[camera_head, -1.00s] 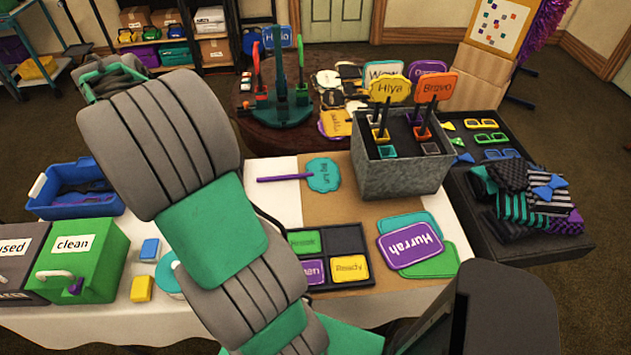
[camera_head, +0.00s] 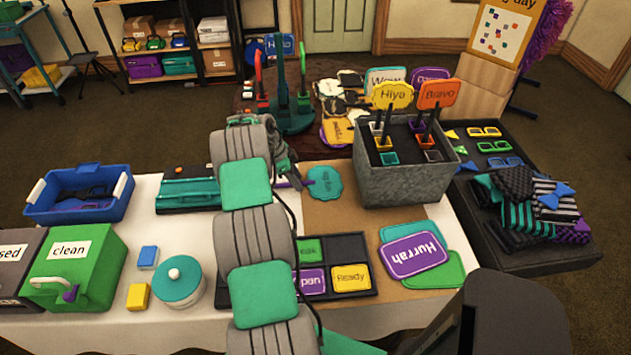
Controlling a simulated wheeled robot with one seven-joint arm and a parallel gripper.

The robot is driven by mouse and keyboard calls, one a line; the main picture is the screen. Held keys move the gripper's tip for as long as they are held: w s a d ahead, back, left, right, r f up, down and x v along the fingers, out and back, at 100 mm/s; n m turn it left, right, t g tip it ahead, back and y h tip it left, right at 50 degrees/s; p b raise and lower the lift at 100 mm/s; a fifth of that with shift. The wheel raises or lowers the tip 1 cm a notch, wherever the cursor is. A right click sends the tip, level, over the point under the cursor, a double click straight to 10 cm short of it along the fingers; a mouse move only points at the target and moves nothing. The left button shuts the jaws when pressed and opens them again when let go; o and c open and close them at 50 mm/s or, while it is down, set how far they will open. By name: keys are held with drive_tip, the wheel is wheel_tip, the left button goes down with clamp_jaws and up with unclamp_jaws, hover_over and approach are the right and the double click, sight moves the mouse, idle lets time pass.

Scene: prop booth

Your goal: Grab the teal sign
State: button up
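My gripper (camera_head: 285,172) is at the end of the grey and green arm, low over the table by the stick, left of the sign's face. The fingers are small and partly covered, so I cannot tell whether they are open or touch the stick.
A metal planter (camera_head: 400,183) holding upright signs stands to the right. The purple Hurrah sign (camera_head: 414,255) lies in front, over teal and green ones. A dark sectioned tray (camera_head: 370,293) is near the front. A teal box (camera_head: 187,195) and blue bin (camera_head: 120,205) are left.

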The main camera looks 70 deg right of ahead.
drive_tip(key=shift+f, duration=0.2)
idle(0.4)
drive_tip(key=shift+r, duration=0.1)
clamp_jaws()
idle(0.3)
